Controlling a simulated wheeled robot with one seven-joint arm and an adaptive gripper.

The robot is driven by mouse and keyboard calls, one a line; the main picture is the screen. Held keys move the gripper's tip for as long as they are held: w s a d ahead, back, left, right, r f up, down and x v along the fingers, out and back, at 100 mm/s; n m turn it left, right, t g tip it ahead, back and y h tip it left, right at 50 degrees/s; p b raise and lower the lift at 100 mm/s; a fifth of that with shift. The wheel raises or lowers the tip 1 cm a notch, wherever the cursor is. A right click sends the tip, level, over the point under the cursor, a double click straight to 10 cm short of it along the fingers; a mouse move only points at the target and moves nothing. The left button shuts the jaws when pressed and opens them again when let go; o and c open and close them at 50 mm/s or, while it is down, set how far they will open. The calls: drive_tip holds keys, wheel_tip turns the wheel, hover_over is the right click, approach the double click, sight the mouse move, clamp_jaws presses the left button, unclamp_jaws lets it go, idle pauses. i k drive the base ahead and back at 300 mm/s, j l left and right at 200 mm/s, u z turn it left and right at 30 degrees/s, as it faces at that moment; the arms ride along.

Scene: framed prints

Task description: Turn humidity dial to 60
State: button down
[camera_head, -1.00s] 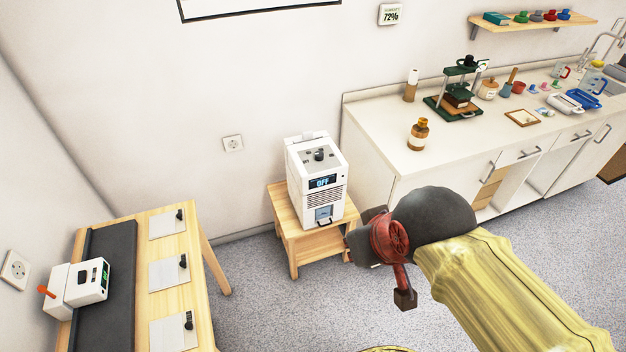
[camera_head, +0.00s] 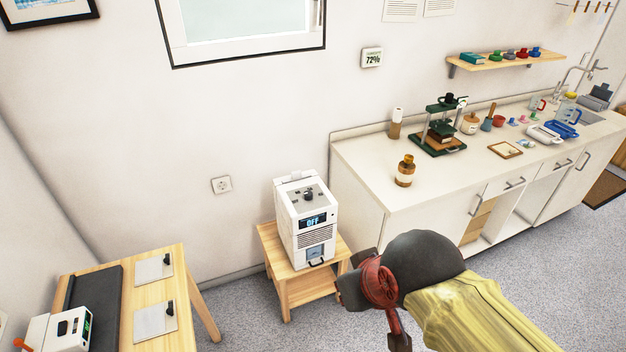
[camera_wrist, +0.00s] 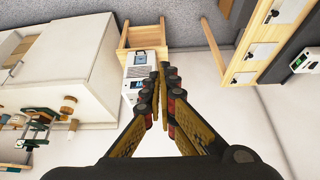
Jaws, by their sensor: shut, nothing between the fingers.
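The white humidity machine (camera_head: 309,226) stands upright on a small wooden stool. Its front display (camera_head: 313,221) reads OFF, and a dark dial (camera_head: 308,194) sits on its top panel. A wall meter (camera_head: 372,57) above reads 72%. My gripper shows in the wrist view (camera_wrist: 158,68), shut and empty, with its fingertips overlapping the view of the machine (camera_wrist: 138,66). It is apart from the machine as far as I can tell. In the head view my arm is to the right of the stool, and the fingertips are hidden behind my wrist.
The wooden stool (camera_head: 282,287) stands against the wall. A white counter (camera_head: 360,190) with a bottle (camera_head: 405,171), a press (camera_head: 440,128) and other items is at right. A wooden table (camera_head: 185,318) with prints is at lower left. Grey floor lies between them.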

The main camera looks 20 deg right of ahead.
sight(308, 194)
drive_tip(key=i, duration=1.3)
